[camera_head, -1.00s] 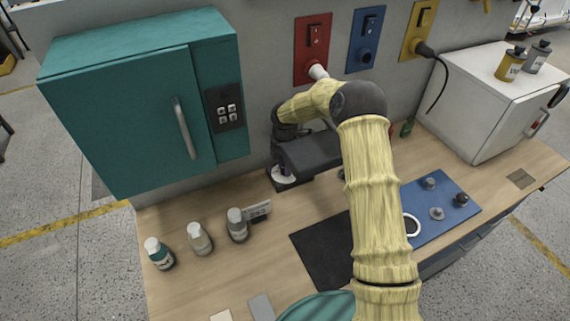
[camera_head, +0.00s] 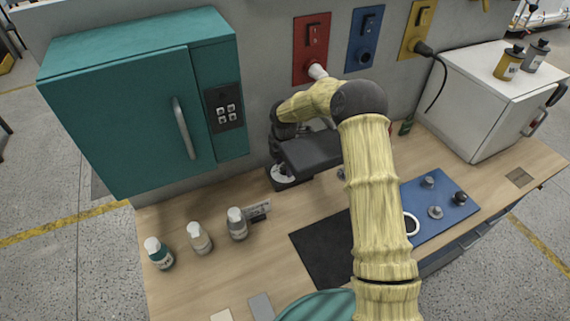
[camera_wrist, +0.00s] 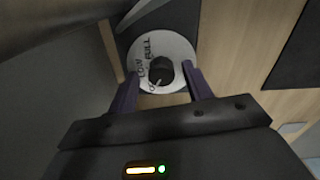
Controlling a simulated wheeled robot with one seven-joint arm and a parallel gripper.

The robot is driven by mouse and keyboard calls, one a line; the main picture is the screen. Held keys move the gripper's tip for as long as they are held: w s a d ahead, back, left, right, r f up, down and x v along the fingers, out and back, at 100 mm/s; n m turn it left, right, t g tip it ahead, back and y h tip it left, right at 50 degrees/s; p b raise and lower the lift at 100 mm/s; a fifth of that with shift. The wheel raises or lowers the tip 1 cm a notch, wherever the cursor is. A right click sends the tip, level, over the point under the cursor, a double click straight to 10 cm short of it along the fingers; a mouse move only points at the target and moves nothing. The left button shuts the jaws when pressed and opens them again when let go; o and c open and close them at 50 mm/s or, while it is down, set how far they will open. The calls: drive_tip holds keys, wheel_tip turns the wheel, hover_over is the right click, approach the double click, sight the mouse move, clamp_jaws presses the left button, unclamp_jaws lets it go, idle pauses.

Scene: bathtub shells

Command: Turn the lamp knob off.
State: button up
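The lamp knob (camera_wrist: 162,72) is a small black knob in the middle of a round white dial (camera_wrist: 180,50) in the wrist view. The dial has dark lettering; LOW and FULL can be read, and a third mark lies at its lower left. Which mark the knob points at is hard to tell. My gripper (camera_wrist: 160,72) is open, with one purple finger on each side of the knob and visible gaps to it. In the head view the dial (camera_head: 283,174) shows on a dark base at the back of the bench, with my arm reaching over to it; my fingertips are hidden there.
A teal cabinet (camera_head: 130,110) stands left of the lamp. Several bottles (camera_head: 198,238) stand on the bench front left. A blue board (camera_head: 445,212) with knobs lies right of my arm. Red (camera_head: 311,45), blue and yellow switch plates are on the wall behind.

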sight(284, 167)
wheel_tip(284, 167, up, 7)
drive_tip(key=shift+r+b, duration=0.2)
drive_tip(key=shift+b, duration=0.75)
drive_tip(key=shift+s, duration=0.1)
